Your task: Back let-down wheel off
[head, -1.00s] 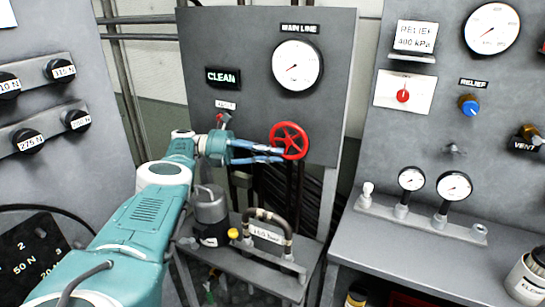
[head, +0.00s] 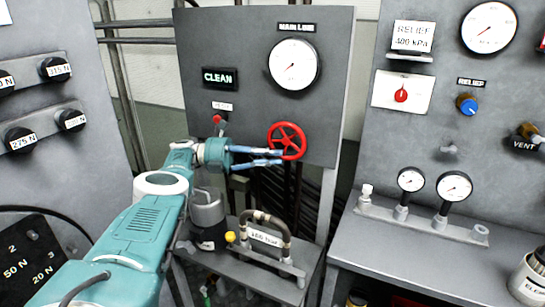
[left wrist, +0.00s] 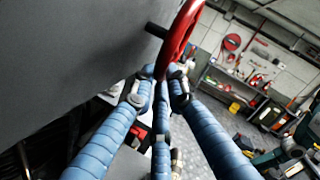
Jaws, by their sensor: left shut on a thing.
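The red let-down wheel (head: 287,141) is on the grey main line panel, below the round gauge. My left gripper (head: 279,157) reaches it from the left, with its blue fingers at the lower left of the rim. The left wrist view shows the wheel (left wrist: 180,38) edge-on at the top, its shaft running to the panel. There the gripper (left wrist: 163,80) is shut on the lower rim, its fingertips close around it. The fingers and the wheel's tilt hide part of the grip. My right gripper does not show.
The main line gauge (head: 293,65) and the CLEAN sign (head: 220,78) are above. A red-tipped lever (head: 219,121) is just above my left wrist. Below are a grey canister (head: 208,215) and a hose loop (head: 266,228) on a shelf. The relief panel (head: 440,110) stands right.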

